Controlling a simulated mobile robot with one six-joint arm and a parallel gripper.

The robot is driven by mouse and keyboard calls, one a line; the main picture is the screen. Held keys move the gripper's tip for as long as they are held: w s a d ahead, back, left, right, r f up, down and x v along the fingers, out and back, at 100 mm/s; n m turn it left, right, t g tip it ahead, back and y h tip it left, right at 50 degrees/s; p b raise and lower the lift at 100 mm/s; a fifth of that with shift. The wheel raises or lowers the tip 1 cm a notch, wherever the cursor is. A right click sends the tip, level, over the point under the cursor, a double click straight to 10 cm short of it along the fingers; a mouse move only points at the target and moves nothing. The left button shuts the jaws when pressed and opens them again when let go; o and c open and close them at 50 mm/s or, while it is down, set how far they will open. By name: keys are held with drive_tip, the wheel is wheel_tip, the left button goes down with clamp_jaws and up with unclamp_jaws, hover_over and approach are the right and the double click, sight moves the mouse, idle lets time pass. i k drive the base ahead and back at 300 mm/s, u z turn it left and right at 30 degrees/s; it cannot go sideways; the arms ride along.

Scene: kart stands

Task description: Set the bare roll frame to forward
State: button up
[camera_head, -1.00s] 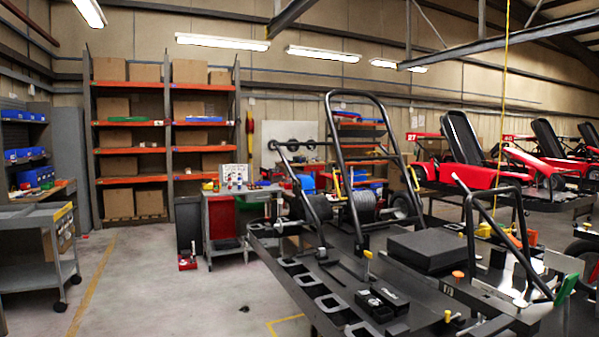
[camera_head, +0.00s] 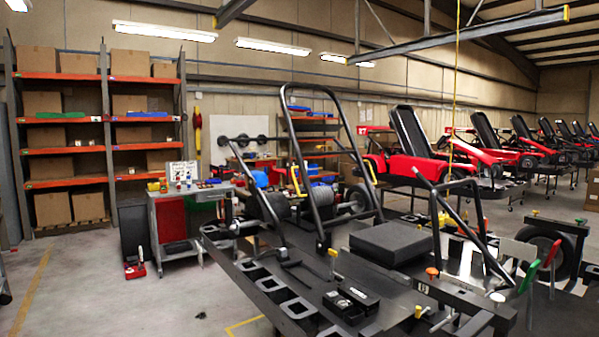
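A tall black tubular hoop (camera_head: 312,84) rises from the black kart chassis (camera_head: 262,278) near the middle, leaning a little toward the left at its top. Nothing covers its opening. A lower black tubular frame (camera_head: 458,183) stands at the chassis's right side, with a slanting bar beside it. I cannot tell for sure which of the two is the bare roll frame. A black block (camera_head: 391,241) lies between them. Small yellow-topped and orange-topped knobs (camera_head: 432,272) stand on the chassis. My gripper is not in view.
A grey cart (camera_head: 180,235) with small items stands left of the chassis. Orange-shelved racks (camera_head: 64,151) with boxes line the back left. Several red karts (camera_head: 405,165) stand on stands at the right. A yellow cord (camera_head: 453,100) hangs from above.

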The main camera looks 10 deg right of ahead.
sight(291, 129)
drive_tip(key=u, duration=0.05)
drive_tip(key=i, duration=1)
drive_tip(key=u, duration=1.85)
drive_tip(key=i, duration=2.85)
drive_tip(key=z, duration=0.4)
